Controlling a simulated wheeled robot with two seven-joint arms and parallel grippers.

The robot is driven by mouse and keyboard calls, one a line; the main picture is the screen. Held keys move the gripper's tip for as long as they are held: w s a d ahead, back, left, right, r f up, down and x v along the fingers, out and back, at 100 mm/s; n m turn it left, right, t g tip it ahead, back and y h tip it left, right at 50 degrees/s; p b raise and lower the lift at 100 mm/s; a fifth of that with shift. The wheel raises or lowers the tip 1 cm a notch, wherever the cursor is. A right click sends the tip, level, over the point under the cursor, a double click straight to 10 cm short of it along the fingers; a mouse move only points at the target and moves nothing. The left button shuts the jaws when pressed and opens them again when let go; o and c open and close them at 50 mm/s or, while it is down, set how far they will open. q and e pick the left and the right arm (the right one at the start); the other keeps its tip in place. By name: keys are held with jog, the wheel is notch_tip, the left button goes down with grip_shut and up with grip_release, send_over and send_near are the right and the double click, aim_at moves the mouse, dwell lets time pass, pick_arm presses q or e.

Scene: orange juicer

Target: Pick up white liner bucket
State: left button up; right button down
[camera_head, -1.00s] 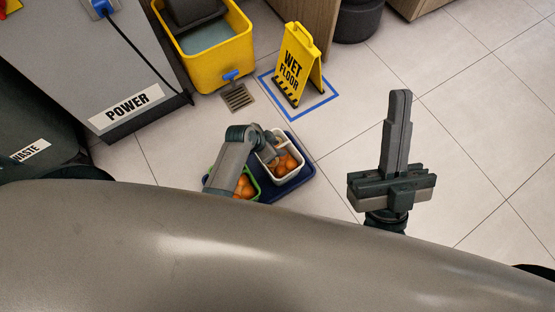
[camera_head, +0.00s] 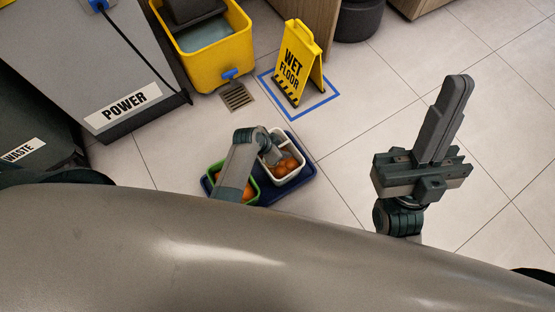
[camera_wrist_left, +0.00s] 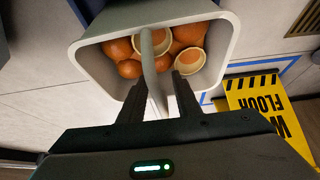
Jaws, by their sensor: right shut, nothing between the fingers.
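The white liner bucket (camera_head: 284,181) stands on the right part of a dark blue tray (camera_head: 308,173) on the floor, with oranges in it. In the left wrist view the bucket (camera_wrist_left: 100,65) fills the upper middle, showing whole oranges and pale cut pieces. Its handle (camera_wrist_left: 150,65) runs across the opening and down between the two dark fingers of my left gripper (camera_wrist_left: 157,92). These fingers stand apart with a gap around the handle. In the head view my left gripper (camera_head: 275,156) is at the bucket, partly hidden by its own wrist. My right gripper (camera_head: 457,88) is shut and empty above the floor.
A green bucket (camera_head: 211,182) with oranges stands beside the white one, partly behind my left arm. A yellow wet floor sign (camera_head: 298,65), a yellow mop bucket (camera_head: 222,65) and a floor drain (camera_head: 238,96) lie beyond. Grey power cabinet (camera_head: 85,75) at left; open tiles at right.

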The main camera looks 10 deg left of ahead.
pick_arm(q)
grip_shut()
dwell(1.3)
